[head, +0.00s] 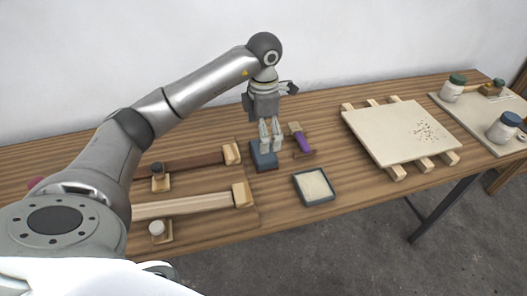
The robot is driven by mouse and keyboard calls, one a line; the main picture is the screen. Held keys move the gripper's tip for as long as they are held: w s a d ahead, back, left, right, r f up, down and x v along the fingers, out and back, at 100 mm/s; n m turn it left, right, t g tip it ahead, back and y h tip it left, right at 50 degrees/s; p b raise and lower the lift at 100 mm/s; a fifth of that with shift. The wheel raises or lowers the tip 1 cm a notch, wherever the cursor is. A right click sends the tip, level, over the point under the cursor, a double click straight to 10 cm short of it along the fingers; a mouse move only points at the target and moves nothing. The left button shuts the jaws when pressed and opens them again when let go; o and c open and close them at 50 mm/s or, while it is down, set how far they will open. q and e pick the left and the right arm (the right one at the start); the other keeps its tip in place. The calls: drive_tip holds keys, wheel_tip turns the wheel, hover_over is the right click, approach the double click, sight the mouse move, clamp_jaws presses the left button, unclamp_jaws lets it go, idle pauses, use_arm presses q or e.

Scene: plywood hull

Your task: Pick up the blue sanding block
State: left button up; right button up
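The blue sanding block (263,159) lies on the wooden workbench, left of a purple-handled tool. My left gripper (271,145) points down from above at the block's upper right part. Its two pale fingers stand close together with a narrow gap between them, and they hide part of the block. I cannot tell whether the fingertips touch the block or stay just above it. My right gripper is not in view.
The purple-handled tool (303,142) stands close right of the gripper. A dark-rimmed tray (314,186) lies in front. Wooden clamps (190,204) lie left. A pale panel on battens (388,141) and jars (504,127) are right.

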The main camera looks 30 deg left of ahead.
use_arm(q)
drive_tip(key=shift+f, duration=0.9)
wheel_tip(320, 180, down, 5)
drive_tip(key=shift+a+f+p, duration=0.1)
drive_tip(key=shift+f+p, duration=0.05)
drive_tip(key=shift+p, duration=0.6)
drive_tip(key=shift+c, duration=0.7)
drive_tip(key=c, duration=0.8)
